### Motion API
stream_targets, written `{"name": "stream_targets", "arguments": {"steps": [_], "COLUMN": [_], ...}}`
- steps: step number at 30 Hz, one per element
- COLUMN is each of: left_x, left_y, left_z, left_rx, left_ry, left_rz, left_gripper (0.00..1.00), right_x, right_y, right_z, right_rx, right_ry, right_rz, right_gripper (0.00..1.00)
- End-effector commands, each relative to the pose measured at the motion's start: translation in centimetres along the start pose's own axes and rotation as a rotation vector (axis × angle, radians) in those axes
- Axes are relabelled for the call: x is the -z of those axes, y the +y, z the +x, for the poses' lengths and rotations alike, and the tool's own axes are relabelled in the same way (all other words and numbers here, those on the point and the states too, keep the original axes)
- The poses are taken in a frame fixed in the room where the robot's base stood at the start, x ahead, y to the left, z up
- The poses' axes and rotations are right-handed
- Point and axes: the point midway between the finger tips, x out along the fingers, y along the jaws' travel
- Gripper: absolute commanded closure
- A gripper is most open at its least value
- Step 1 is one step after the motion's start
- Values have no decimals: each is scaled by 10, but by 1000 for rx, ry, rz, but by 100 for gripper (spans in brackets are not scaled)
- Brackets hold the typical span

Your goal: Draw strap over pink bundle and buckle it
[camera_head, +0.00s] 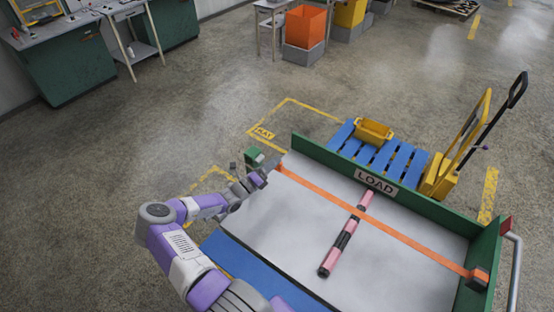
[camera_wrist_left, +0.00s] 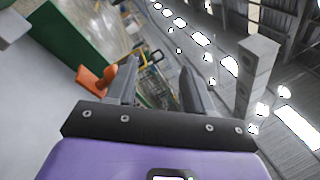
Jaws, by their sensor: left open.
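The pink bundle (camera_head: 331,261), with dark bands, lies on the grey cart deck (camera_head: 290,230). The orange strap (camera_head: 420,245) runs from the deck's left edge to a dark buckle block (camera_head: 478,279) at the right wall, crossing over the bundle. My left gripper (camera_head: 264,168) is open beside the strap's left end. In the left wrist view, an orange strap end piece (camera_wrist_left: 95,82) shows just outside the left finger of the open gripper (camera_wrist_left: 158,85); nothing shows between the fingers. My right gripper is not in view.
A green wall with a LOAD sign (camera_head: 375,184) edges the deck's far side. Beyond it stand a blue pallet (camera_head: 402,160) with a yellow bin (camera_head: 374,132) and a yellow hand truck (camera_head: 440,180). A green block (camera_head: 253,155) is near my left gripper.

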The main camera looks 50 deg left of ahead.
Motion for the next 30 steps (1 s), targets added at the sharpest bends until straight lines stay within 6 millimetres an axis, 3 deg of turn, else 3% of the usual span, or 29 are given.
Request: {"name": "stream_targets", "arguments": {"steps": [9,15,18,22,30], "left_x": [12,33,42,46,34], "left_y": [-4,6,10,13,32], "left_z": [-5,-18,-22,-22,8], "left_rx": [11,55,74,86,85], "left_ry": [-406,-648,-730,-774,-773], "left_rz": [-1220,-1811,-1981,-2067,-2068], "left_gripper": [48,48,48,48,48], "right_x": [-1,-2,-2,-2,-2], "right_y": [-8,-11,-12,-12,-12], "right_z": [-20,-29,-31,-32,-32], "right_rx": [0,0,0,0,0], "right_ry": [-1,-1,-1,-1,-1], "right_rz": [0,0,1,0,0], "right_gripper": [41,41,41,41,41]}}
